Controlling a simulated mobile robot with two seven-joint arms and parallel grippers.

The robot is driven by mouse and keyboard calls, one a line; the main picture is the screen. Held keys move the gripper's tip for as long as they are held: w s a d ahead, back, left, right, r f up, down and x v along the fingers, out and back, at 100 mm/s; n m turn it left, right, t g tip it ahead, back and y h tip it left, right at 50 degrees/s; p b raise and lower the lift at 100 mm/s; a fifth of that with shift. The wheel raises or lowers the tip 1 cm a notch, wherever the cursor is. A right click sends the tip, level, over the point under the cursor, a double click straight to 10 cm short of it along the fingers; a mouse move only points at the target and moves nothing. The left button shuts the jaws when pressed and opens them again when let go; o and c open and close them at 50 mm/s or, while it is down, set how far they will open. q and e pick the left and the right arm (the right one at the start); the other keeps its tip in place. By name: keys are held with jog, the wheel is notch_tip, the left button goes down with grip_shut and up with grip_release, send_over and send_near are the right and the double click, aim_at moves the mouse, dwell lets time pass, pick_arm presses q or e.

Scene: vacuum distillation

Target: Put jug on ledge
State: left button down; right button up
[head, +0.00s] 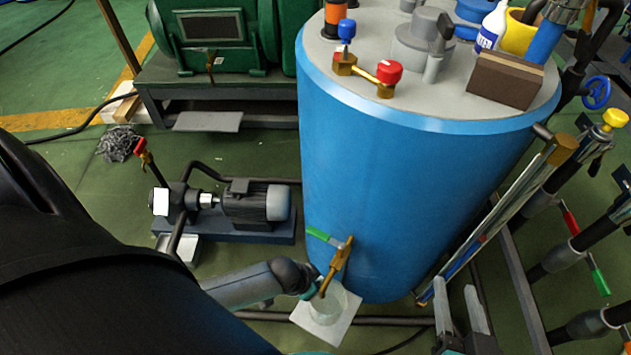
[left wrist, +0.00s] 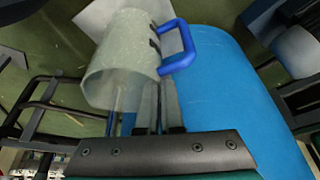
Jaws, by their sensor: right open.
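The jug (head: 327,304) is clear and stands low against the blue tank, beneath a brass tap. In the left wrist view the jug (left wrist: 122,55) shows its open mouth towards the camera and its blue handle on the tank side. A pale square plate (head: 337,333), seemingly the ledge, is under the jug; whether they touch is unclear. My left gripper (head: 314,284) is at the jug's side, partly hidden by the tap. Its fingers (left wrist: 147,112) overlap the jug's wall and handle side; their grip is unclear. My right gripper (head: 462,305) is open and empty, right of the tank.
The blue tank (head: 400,200) fills the middle, with the brass tap (head: 337,265) and its green lever close above the jug. A pump (head: 255,203) stands on the floor to the left. Pipes and a sloping gauge tube (head: 500,215) crowd the right side.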

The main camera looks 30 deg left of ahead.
dwell(0.3)
pick_arm(q)
jog(key=shift+f, duration=0.2)
jog(key=c, duration=1.1)
grip_release()
jog(key=shift+r, duration=0.1)
